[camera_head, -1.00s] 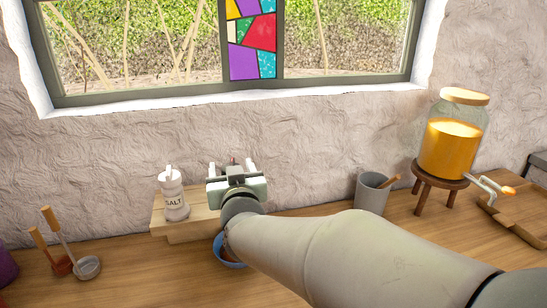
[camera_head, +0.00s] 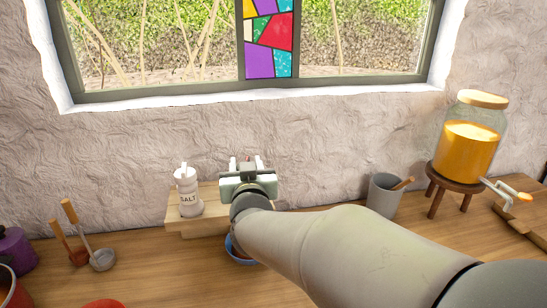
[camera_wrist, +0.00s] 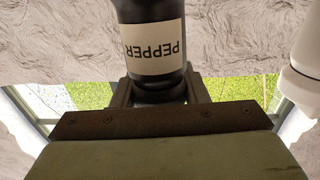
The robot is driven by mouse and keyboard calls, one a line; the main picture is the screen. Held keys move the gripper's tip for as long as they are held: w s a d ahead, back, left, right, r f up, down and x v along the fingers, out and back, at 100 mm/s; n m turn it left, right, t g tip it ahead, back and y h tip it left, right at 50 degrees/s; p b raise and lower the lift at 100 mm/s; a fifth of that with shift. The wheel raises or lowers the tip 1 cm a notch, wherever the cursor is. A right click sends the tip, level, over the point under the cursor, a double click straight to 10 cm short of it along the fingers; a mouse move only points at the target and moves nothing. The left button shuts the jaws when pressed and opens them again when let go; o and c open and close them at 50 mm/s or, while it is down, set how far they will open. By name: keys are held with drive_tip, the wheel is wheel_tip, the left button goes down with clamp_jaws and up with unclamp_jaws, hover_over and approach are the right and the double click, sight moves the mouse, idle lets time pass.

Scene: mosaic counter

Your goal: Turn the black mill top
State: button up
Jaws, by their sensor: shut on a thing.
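The black pepper mill (camera_wrist: 152,30) shows upside down in the wrist view, its white PEPPER label facing the camera. My gripper (camera_wrist: 158,92) is shut on the mill's black top (camera_wrist: 157,88), with one finger on each side of it. In the head view my gripper (camera_head: 246,168) is beside the salt mill and hides the pepper mill. The white salt mill (camera_head: 187,192) stands upright on a small wooden stand (camera_head: 208,190), to the left of my gripper. Its pale side also shows at the right edge of the wrist view.
A blue bowl (camera_head: 232,250) is partly hidden under my arm. Two ladles (camera_head: 102,260) stand at left near a purple pot (camera_head: 14,250). A grey cup (camera_head: 384,196) and a jar of orange liquid (camera_head: 469,140) on a stool are at right. The wall is close behind.

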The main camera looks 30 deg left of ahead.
drive_tip(key=m+t+h+p, duration=0.1)
drive_tip(key=h+p, duration=0.1)
drive_tip(key=m+t+h+p, duration=0.1)
drive_tip(key=p, duration=0.1)
drive_tip(key=shift+r+m+h, duration=0.3)
drive_tip(key=shift+m+h, duration=0.1)
drive_tip(key=m+h+p, duration=0.1)
drive_tip(key=h, duration=0.1)
drive_tip(key=m+t+h+p, duration=0.1)
drive_tip(key=p, duration=0.1)
drive_tip(key=shift+w+d+f+m+h, duration=0.1)
drive_tip(key=shift+d+m+h, duration=0.1)
drive_tip(key=shift+m+h, duration=0.15)
drive_tip(key=shift+d+f+m+t+h+p, duration=0.15)
drive_tip(key=shift+m+h+p, duration=0.25)
drive_tip(key=shift+h, duration=0.45)
drive_tip(key=shift+d+m+t+h+p, duration=0.1)
drive_tip(key=shift+m+t+h+p, duration=0.05)
drive_tip(key=shift+m+h, duration=0.55)
drive_tip(key=o, duration=1)
drive_tip(key=s+b, duration=0.3)
drive_tip(key=s, duration=1.4)
drive_tip(key=shift+s, duration=0.2)
